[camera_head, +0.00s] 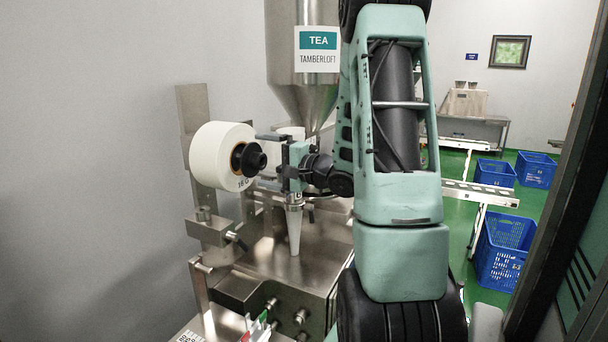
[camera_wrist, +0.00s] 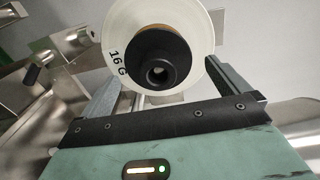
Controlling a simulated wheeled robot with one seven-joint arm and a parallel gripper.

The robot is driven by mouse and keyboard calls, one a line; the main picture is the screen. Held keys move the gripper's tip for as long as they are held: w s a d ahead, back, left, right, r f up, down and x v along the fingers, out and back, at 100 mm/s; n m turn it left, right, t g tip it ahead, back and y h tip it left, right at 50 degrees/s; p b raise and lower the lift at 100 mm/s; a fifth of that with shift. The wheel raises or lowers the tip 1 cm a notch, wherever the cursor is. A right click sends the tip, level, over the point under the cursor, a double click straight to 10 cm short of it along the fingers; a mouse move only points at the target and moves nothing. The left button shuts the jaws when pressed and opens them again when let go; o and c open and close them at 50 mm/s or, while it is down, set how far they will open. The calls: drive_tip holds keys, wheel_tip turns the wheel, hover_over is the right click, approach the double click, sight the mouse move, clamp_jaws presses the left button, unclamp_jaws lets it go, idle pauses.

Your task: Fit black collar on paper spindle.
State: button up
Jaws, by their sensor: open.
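The black collar (camera_head: 255,159) sits at the centre of the white paper roll (camera_head: 215,148), which is marked 16 G. In the wrist view the collar (camera_wrist: 158,64) shows face-on with a small hole in its middle, against the roll's brown core. The spindle is hidden behind the collar, and I cannot tell how far the collar is seated. My gripper (camera_head: 262,160) is open, to the right of the roll. In the wrist view its two fingers stand apart, left and right of the collar (camera_wrist: 165,75), with a gap on both sides.
A steel hopper (camera_head: 302,80) with a TEA label stands behind my gripper. A metal cone tube (camera_head: 294,230) is below the gripper. The machine's steel deck (camera_head: 275,262) spreads underneath. Blue crates (camera_head: 505,245) stand on the green floor at the right.

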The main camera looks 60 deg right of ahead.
drive_tip(key=s+d+b, duration=0.1)
drive_tip(key=s+b, duration=0.2)
drive_tip(key=s, duration=0.9)
drive_tip(key=shift+s, duration=0.3)
